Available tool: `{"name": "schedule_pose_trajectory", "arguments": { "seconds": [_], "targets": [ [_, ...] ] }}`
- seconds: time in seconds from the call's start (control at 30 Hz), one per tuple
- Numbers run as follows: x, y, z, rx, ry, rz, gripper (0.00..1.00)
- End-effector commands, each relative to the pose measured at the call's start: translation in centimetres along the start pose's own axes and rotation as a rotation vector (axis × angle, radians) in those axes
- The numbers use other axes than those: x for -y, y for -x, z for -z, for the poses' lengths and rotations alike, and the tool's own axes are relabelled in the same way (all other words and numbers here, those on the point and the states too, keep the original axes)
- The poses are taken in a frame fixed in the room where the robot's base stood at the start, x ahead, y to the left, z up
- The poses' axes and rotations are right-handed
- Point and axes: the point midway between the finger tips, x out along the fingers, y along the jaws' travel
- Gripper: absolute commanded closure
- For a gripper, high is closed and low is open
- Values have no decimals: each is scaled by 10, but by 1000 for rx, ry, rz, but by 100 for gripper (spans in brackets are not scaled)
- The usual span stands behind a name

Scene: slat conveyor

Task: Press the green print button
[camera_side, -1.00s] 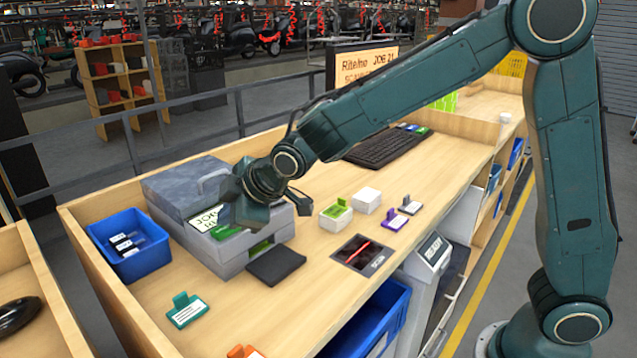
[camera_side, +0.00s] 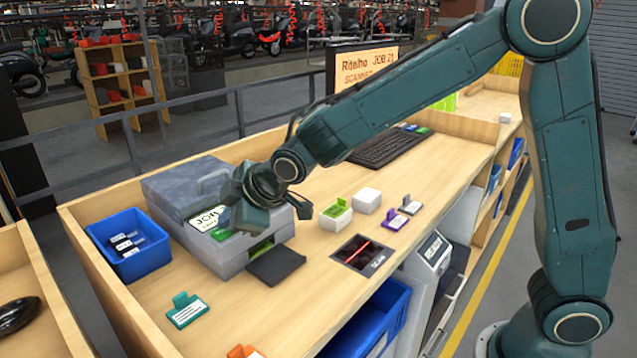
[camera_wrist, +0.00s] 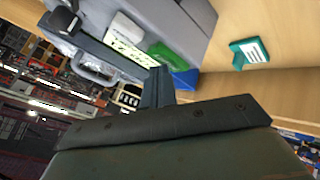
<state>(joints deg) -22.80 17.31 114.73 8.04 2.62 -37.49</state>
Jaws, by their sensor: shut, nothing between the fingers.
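The grey printer (camera_side: 205,258) stands on the bench with its sloped front toward the camera. Its small display (camera_side: 206,218) reads "JOB", partly hidden by my gripper. The green print button (camera_side: 221,234) sits beside the display, partly covered in the side view; it shows more fully in the wrist view (camera_wrist: 174,59), next to the display (camera_wrist: 130,38). My gripper (camera_side: 236,214) is shut and empty, close over the printer's front panel by the button. In the wrist view its fingers (camera_wrist: 157,84) lie near the button. I cannot tell whether they touch it.
A blue bin (camera_side: 146,262) with labels stands left of the printer. A dark pad (camera_side: 275,266) lies in front. A teal tag (camera_side: 187,311), white blocks (camera_side: 336,217) and a scan plate (camera_side: 363,253) are on the bench.

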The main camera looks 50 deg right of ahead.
Motion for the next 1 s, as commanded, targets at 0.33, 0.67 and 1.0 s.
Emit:
{"name": "schedule_pose_trajectory", "arguments": {
  "seconds": [0.33,0.67,1.0],
  "targets": [
    [1,-1,-1,2,0,1,100],
    [-3,4,3,0,0,0,100],
    [-8,11,8,0,0,0,100]
  ]
}}
